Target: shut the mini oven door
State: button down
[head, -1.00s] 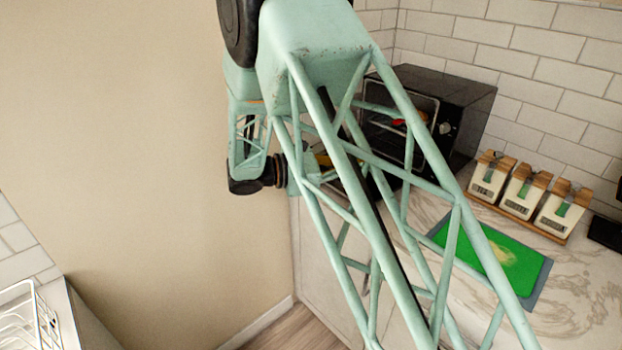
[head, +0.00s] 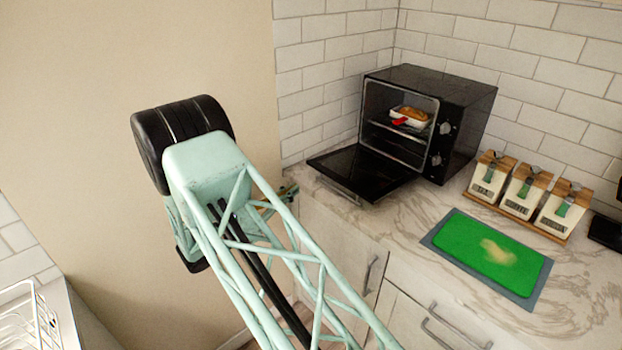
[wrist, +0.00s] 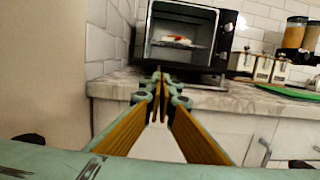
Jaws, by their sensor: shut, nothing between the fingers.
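The black mini oven (head: 466,110) stands on the marble counter in the back corner, with its door (head: 362,172) folded down open, lying about level in front of it. Inside, on the rack, is a white dish with brown food and a red part (head: 409,117). In the wrist view the oven (wrist: 228,20) is straight ahead, its cavity open. My gripper (wrist: 161,74) is shut and empty, pointing at the oven from in front of the counter edge. In the wrist view it covers part of the lowered door. In the head view my arm mostly hides the gripper, left of the door.
Three labelled canisters (head: 524,190) on a wooden stand are right of the oven. A green cutting board (head: 490,252) lies on the counter (head: 410,219) in front of them. Tiled walls close the corner behind the oven. A white wire rack (head: 34,320) is at lower left.

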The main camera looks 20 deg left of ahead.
aim_at(311, 184)
jog(key=shift+s+a+f, duration=0.2)
jog(key=shift+a+f, duration=0.15)
jog(key=shift+a, duration=0.2)
jog(key=shift+w+d, duration=0.1)
jog(key=shift+b+x, duration=0.85)
jog(key=shift+x, duration=4)
jog(key=shift+r, duration=0.15)
jog(key=shift+r, duration=0.2)
